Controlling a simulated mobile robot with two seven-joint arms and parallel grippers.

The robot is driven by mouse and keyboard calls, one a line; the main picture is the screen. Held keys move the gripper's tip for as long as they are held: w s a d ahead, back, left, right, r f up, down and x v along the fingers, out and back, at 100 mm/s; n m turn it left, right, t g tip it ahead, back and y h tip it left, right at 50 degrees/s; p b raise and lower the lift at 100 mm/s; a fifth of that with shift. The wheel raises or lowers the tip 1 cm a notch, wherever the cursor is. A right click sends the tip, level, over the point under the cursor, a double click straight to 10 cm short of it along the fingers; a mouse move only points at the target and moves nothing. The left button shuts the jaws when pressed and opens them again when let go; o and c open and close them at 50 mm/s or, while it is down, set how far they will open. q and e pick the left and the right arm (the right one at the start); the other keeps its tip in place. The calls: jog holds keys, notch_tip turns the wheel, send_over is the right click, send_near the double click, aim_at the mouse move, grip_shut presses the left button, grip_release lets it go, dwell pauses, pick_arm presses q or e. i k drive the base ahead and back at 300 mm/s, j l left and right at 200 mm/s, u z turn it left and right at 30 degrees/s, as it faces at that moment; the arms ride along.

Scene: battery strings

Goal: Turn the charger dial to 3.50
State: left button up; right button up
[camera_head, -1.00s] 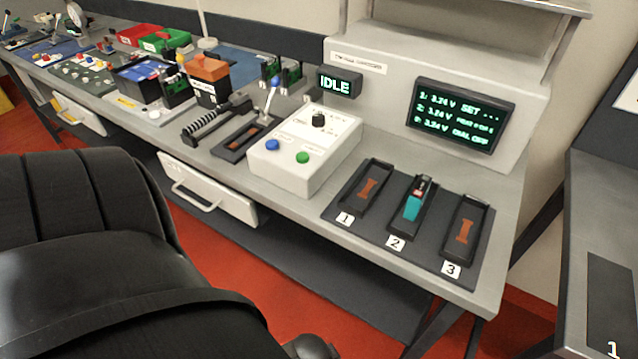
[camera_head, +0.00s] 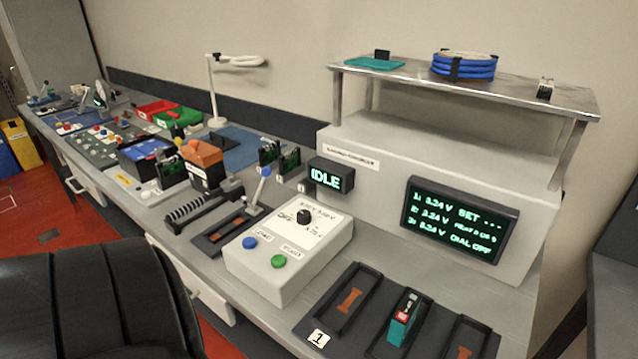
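The charger box (camera_head: 290,245) is white and stands on the bench in the middle of the view. Its black dial (camera_head: 304,217) is on the upper part of the sloping top, with small printed marks around it. A blue button (camera_head: 250,243) and a green button (camera_head: 278,261) sit below the dial. The display (camera_head: 459,221) behind on the right shows three lines with "3.24 V", "SET ---" and "DIAL OFF". A small sign (camera_head: 331,175) reads "IDLE". Neither of my grippers is in view.
Cell trays lie right of the charger; the middle tray holds a teal cell (camera_head: 404,318). A lever with a blue knob (camera_head: 265,171) stands left of the dial. A metal shelf (camera_head: 470,85) is above the display. A black chair (camera_head: 95,300) is at the lower left.

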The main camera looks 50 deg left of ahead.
aim_at(303, 217)
jog(key=i+u, duration=0.1)
jog(key=u, duration=1.1)
